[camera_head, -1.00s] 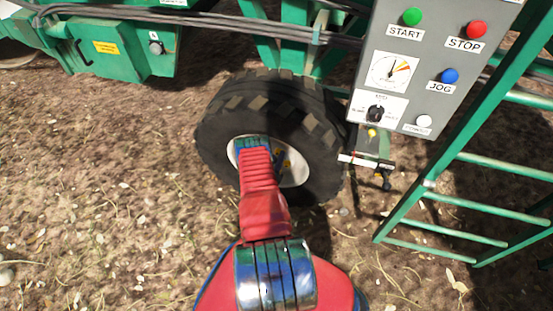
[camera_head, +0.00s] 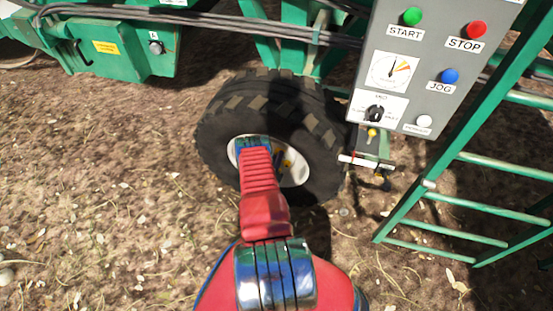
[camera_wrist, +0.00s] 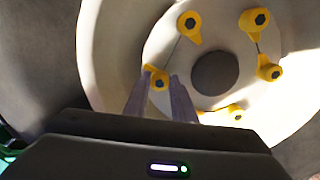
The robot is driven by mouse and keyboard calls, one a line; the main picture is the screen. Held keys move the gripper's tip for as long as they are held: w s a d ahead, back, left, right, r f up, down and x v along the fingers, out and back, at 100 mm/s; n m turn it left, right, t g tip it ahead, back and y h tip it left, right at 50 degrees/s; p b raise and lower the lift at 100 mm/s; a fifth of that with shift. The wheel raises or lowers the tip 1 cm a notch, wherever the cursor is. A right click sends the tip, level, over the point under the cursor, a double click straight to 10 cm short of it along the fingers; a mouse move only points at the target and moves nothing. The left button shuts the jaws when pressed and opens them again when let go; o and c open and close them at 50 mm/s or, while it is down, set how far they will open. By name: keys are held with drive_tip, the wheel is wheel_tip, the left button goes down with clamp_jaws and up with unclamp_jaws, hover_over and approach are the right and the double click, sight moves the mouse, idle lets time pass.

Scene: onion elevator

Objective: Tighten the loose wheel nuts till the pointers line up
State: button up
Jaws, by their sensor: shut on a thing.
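The wheel (camera_head: 225,140) has a black tyre and a pale hub. In the wrist view, several nuts with yellow pointers ring a dark hub centre (camera_wrist: 212,74). My gripper (camera_wrist: 159,76) is shut on the left wheel nut (camera_wrist: 158,82), whose pointer tips up and left. The upper left pointer (camera_wrist: 188,24) aims down and right. The upper right pointer (camera_wrist: 254,22) aims down, and a thin line runs below it toward the right pointer (camera_wrist: 268,70), which aims up. A lower pointer (camera_wrist: 235,112) is partly visible. In the head view my arm hides much of the hub.
A grey control panel (camera_head: 440,100) with buttons and a gauge stands right of the wheel, with a small bracket (camera_head: 365,160) below it. A green ladder (camera_head: 465,185) is at the right. Green machine frame (camera_head: 120,45) and cables lie behind. Dirt ground at left is open.

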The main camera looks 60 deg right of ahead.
drive_tip(key=shift+m, duration=0.4)
drive_tip(key=m, duration=1.3)
drive_tip(key=shift+w+f, duration=0.1)
drive_tip(key=shift+w, duration=0.15)
idle(0.4)
drive_tip(key=o, duration=1.1)
drive_tip(key=shift+c, duration=0.2)
drive_tip(key=shift+a, duration=0.15)
